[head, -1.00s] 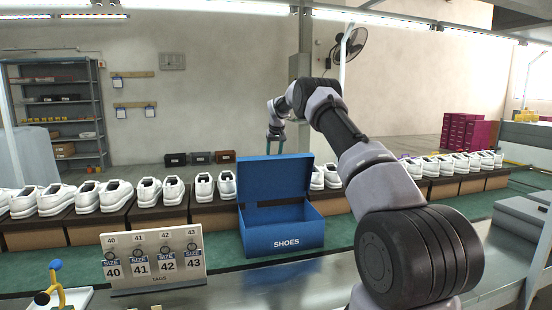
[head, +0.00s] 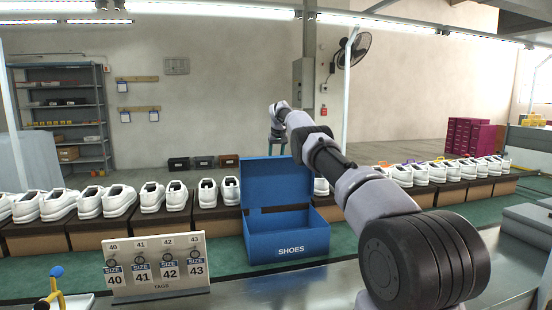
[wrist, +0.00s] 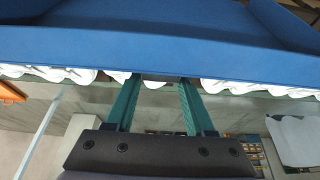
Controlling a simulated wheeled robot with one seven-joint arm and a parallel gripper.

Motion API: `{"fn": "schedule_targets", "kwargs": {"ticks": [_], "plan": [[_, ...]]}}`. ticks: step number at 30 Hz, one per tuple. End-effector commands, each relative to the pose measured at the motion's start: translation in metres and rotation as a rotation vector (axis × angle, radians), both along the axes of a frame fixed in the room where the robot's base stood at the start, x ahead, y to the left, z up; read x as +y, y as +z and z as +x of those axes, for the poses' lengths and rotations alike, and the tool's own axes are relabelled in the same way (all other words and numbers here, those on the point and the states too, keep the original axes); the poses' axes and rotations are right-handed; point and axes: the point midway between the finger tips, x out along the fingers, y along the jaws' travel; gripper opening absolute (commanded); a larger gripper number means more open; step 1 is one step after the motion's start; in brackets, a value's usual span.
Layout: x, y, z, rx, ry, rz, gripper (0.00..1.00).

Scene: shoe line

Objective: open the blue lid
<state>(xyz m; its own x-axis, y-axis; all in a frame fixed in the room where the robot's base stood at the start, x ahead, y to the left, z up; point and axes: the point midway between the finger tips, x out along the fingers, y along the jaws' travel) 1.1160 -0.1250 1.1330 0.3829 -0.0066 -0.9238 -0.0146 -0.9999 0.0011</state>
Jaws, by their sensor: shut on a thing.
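The blue lid (head: 277,182) stands raised, roughly upright, at the back of the blue shoe box (head: 288,243) marked SHOES. The exact contact at the fingertips is hard to see.
White shoes (head: 119,199) on dark boxes line the back of the green belt on both sides. My arm fills the right side.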

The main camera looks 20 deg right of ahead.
Motion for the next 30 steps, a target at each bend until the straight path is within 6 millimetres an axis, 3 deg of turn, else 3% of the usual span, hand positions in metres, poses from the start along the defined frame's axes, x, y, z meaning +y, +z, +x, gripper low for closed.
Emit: {"fn": "schedule_targets", "kwargs": {"ticks": [6, 7, 9, 20, 30], "plan": [[0.003, 0.0, 0.0, -0.001, 0.003, 0.002, 0.0], [0.003, 0.0, 0.0, -0.001, 0.003, 0.003, 0.62], [0.003, 0.0, 0.0, 0.0, 0.003, 0.003, 0.85], [0.002, 0.002, 0.0, 0.0, 0.002, 0.002, 0.85], [0.003, 0.029, -0.012, 0.0, 0.002, 0.002, 0.85]]}}
